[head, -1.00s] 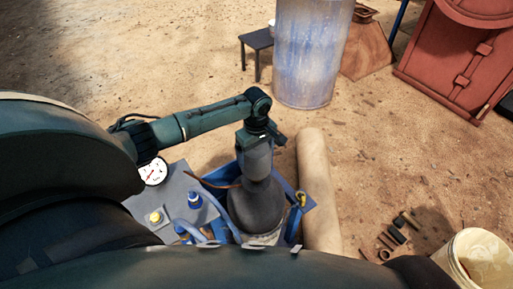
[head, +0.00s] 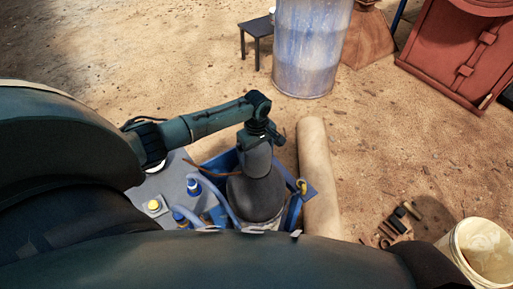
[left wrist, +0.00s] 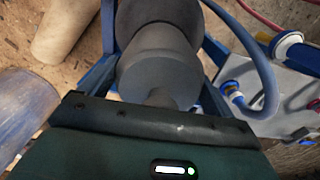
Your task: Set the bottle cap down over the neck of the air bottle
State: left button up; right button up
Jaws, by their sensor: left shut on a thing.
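The bottle cap (head: 257,157) is a grey tapered cylinder, upright under my left gripper (head: 264,133). The gripper is shut on the cap's narrow top. The air bottle (head: 255,198) is a dark grey rounded cylinder standing in a blue frame directly below the cap. The cap hides its neck. In the left wrist view the cap (left wrist: 158,68) lies in line with the wider bottle (left wrist: 140,18) behind it. I cannot tell whether the cap touches the bottle's shoulder. My right gripper is not in view.
The blue frame (head: 294,212) and blue hoses (head: 217,192) crowd the bottle. A grey panel with fittings (head: 170,188) stands left. A tan roll (head: 318,175) lies close on the right. A white bucket (head: 485,252) and small parts are farther right on open sand.

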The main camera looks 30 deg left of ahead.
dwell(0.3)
pick_arm(q)
jog(key=o, duration=1)
jog(key=shift+c, duration=0.2)
notch_tip(320, 180, up, 13)
jog(key=shift+r+p, duration=0.1)
jog(key=shift+p, duration=0.35)
jog(key=s+d+f+m+t+h, duration=0.35)
jog(key=s+d+f+m, duration=0.45)
jog(key=d+f, duration=0.45)
jog(key=s+d+r+m+t, duration=0.2)
jog(key=s+m+t, duration=0.4)
jog(key=s, duration=0.5)
jog(key=shift+s+d+m+t, duration=0.3)
jog(key=shift+s+m+t, duration=0.05)
jog(key=shift+m, duration=0.65)
